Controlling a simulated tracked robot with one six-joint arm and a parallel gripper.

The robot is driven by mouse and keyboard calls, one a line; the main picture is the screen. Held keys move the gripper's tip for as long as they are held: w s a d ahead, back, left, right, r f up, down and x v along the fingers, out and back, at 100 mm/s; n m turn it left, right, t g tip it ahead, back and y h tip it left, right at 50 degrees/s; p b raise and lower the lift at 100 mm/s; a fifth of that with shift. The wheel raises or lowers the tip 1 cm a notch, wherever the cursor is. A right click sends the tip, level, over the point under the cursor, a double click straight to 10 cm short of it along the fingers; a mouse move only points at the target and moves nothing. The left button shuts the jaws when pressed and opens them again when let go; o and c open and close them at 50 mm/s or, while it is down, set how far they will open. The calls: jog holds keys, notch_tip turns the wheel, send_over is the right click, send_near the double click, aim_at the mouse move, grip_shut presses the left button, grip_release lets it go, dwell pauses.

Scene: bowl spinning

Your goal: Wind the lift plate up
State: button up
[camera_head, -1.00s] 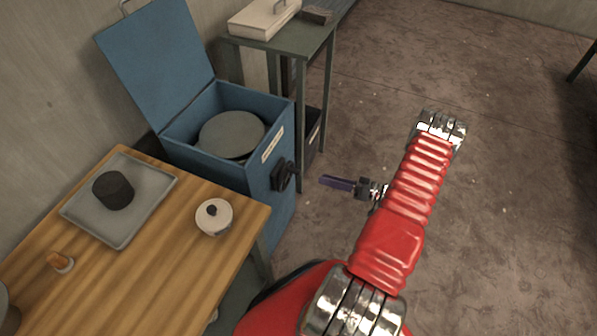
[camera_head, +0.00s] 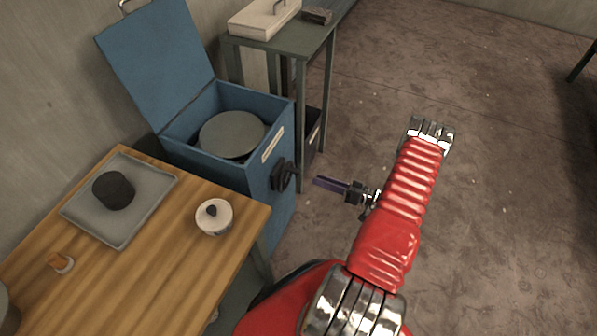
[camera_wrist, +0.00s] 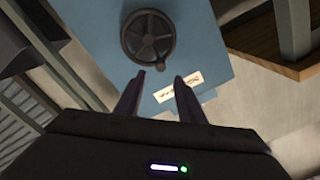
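The round grey lift plate (camera_head: 232,134) lies level inside the open blue box (camera_head: 230,172), below the box's rim. A black handwheel (camera_head: 284,176) is on the box's right side wall, and it also shows in the wrist view (camera_wrist: 148,37) as a spoked wheel with a knob. My gripper (camera_head: 318,182) is just right of the wheel in the head view, pointing at it and apart from it. In the wrist view my two fingers (camera_wrist: 158,76) stand apart with nothing between them, and the wheel is beyond their tips.
A green side table (camera_head: 290,45) stands behind the box.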

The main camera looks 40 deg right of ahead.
aim_at(298, 171)
jog(key=x, duration=1)
jog(key=shift+w+r, duration=0.1)
jog(key=shift+w, duration=0.05)
jog(key=shift+c, duration=0.6)
grip_shut()
jog(key=shift+d, duration=0.1)
